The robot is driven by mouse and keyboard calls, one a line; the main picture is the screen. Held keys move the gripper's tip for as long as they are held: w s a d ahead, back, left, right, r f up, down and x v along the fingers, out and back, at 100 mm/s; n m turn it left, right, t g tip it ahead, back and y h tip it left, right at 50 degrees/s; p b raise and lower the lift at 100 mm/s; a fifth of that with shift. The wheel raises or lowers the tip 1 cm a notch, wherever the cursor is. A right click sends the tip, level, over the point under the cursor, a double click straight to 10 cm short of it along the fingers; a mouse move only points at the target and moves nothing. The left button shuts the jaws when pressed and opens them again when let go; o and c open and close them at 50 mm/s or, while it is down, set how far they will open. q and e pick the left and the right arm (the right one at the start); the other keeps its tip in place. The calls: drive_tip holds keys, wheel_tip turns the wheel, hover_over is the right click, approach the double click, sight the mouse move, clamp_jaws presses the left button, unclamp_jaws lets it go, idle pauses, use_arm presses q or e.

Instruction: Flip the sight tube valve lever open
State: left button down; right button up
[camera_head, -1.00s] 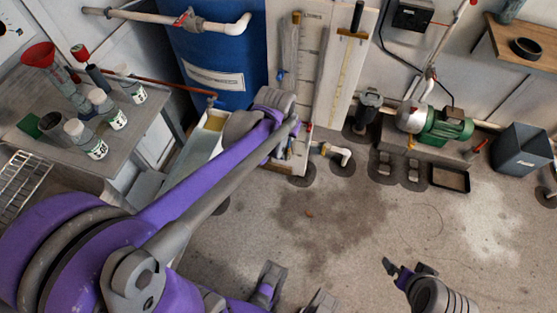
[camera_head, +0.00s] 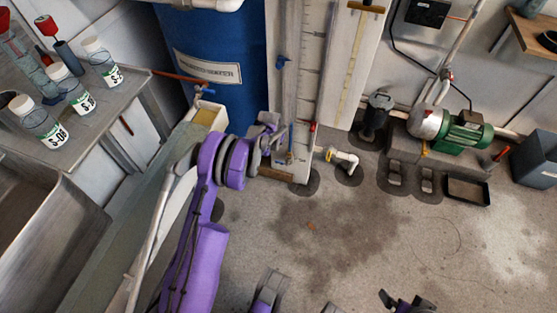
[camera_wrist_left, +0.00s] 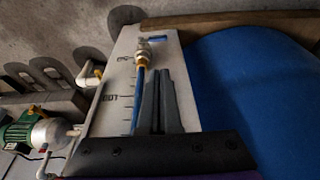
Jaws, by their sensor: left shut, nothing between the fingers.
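The white sight tube board (camera_head: 304,75) stands against the wall beside the blue tank. A thin tube with blue in it runs down the board (camera_wrist_left: 135,115). A brass valve fitting (camera_wrist_left: 144,53) sits at its lower end, with a small blue lever (camera_wrist_left: 157,39) beside it. My left gripper (camera_head: 277,128) is at the lower part of the board. In the left wrist view its two dark fingers (camera_wrist_left: 158,75) are together and empty, with tips close to the valve; contact cannot be told. My right gripper (camera_head: 402,299) is partly cut off at the bottom edge.
The blue tank (camera_head: 215,40) stands left of the board and fills the right of the wrist view. A white elbow pipe (camera_head: 343,159) and a green pump (camera_head: 462,136) are to the right. Another blue handle (camera_head: 282,62) is higher on the board. The floor ahead is open.

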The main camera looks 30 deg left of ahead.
use_arm(q)
drive_tip(key=b, duration=0.4)
approach(280, 163)
drive_tip(key=w+a+x, duration=0.1)
drive_tip(key=x, duration=0.5)
drive_tip(key=shift+s+f, duration=0.15)
drive_tip(key=shift+s+a, duration=0.1)
drive_tip(key=shift+s, duration=0.05)
